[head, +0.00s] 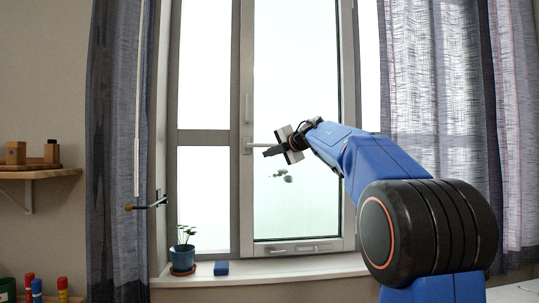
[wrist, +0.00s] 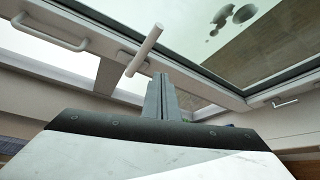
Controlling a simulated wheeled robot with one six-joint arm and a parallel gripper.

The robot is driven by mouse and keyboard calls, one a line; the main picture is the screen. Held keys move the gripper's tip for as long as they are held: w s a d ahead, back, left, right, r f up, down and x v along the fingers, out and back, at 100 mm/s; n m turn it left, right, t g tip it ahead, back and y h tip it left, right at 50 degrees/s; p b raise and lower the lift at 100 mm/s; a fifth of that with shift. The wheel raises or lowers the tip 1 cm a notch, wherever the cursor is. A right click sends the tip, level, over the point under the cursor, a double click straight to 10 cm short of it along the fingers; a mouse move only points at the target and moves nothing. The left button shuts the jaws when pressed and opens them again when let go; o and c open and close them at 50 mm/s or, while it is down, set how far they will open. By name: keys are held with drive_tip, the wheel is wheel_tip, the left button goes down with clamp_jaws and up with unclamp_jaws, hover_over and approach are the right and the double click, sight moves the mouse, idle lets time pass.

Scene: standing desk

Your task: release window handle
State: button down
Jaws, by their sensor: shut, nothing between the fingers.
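The window handle (head: 256,146) is a pale lever on the middle post of the window, pointing right, roughly level, in the head view. In the wrist view the handle (wrist: 145,50) is a light bar just beyond my fingertips. My gripper (head: 266,153) is beside the handle's free end, slightly below it. In the wrist view my gripper (wrist: 161,78) has its two fingers together with nothing between them. A small gap seems to separate the fingertips from the bar; whether they touch is hard to tell. The window sash (head: 348,200) looks closed.
Curtains (head: 437,90) hang on both sides. A wall shelf (head: 40,173) is at left.

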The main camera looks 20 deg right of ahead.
drive_tip(key=s+a+r, duration=0.1)
drive_tip(key=s+r, duration=0.2)
drive_tip(key=s, duration=0.2)
drive_tip(key=shift+s+a, duration=0.15)
drive_tip(key=shift+a, duration=0.25)
drive_tip(key=s+a+r+m+t+h, duration=0.2)
drive_tip(key=s+a+r+m+t, duration=0.15)
drive_tip(key=s+m, duration=0.25)
drive_tip(key=s+d+f+m+g+h, duration=0.25)
drive_tip(key=s+f+m, duration=0.5)
drive_tip(key=f, duration=0.45)
drive_tip(key=s+d+f+m+g+h, duration=0.15)
drive_tip(key=s+f+m+h, duration=0.25)
drive_tip(key=s+f+m, duration=0.6)
drive_tip(key=s+a+f+g+y, duration=0.1)
drive_tip(key=s+a+f+g, duration=0.2)
drive_tip(key=s+f, duration=0.5)
drive_tip(key=s+a+f+g+y, duration=0.2)
drive_tip(key=s+a+f, duration=0.4)
drive_tip(key=f, duration=0.9)
drive_tip(key=s+a+f+g+y, duration=0.2)
drive_tip(key=s+a+f+g, duration=0.2)
drive_tip(key=s+f, duration=0.5)
wheel_tip(320, 180, down, 3)
drive_tip(key=shift+s+a+f+m+g, duration=0.15)
drive_tip(key=shift+s+a+m+g, duration=0.1)
drive_tip(key=shift+s+m+g, duration=0.25)
drive_tip(key=shift+w+y, duration=0.15)
drive_tip(key=shift+y, duration=0.1)
